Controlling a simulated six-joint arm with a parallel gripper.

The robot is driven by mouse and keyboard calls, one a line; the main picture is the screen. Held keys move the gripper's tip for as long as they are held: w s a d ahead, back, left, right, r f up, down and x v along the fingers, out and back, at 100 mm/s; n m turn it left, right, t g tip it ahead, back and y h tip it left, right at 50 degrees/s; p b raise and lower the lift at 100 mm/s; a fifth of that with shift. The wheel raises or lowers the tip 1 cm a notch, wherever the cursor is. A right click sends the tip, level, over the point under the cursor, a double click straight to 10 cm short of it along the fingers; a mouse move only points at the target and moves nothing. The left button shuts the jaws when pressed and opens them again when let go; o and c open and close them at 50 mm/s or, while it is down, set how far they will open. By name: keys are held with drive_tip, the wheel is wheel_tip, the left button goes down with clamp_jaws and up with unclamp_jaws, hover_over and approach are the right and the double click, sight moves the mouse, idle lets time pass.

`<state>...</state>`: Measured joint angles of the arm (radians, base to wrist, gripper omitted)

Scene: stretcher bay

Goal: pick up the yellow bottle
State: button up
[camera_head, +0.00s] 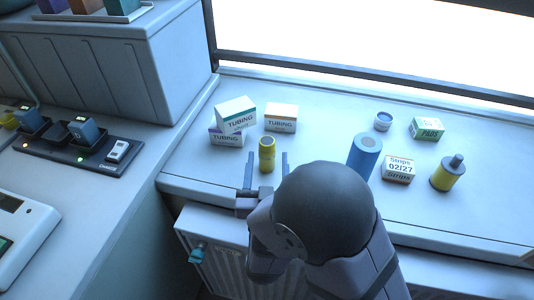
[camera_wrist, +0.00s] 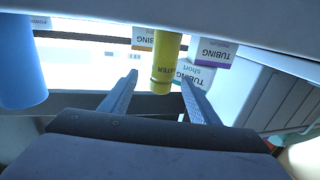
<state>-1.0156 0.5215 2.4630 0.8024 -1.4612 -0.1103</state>
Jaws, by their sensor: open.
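A yellow bottle (camera_head: 267,152) stands upright near the front edge of the white counter, and it also shows in the wrist view (camera_wrist: 166,58) with part of a dark label. My gripper (camera_head: 267,158) is open, one finger on each side of the bottle in the head view. In the wrist view the fingertips of my gripper (camera_wrist: 159,78) reach toward the bottle's near end, with gaps on both sides; contact is not visible.
Tubing boxes (camera_head: 235,115) stand behind and left of the bottle, another tubing box (camera_head: 281,118) just behind it. A blue cylinder (camera_head: 365,155) stands to the right, beside a strips box (camera_head: 398,169). A pads box (camera_head: 427,128) and small blue-topped jar (camera_head: 384,121) sit farther back.

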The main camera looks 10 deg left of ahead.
sight(267, 154)
drive_tip(key=shift+p+x, duration=0.8)
drive_tip(key=shift+x, duration=1.8)
drive_tip(key=shift+a, duration=0.1)
drive_tip(key=shift+c, duration=0.7)
drive_tip(key=c, duration=1.1)
drive_tip(key=shift+r, duration=0.15)
drive_tip(key=shift+r, duration=4.9)
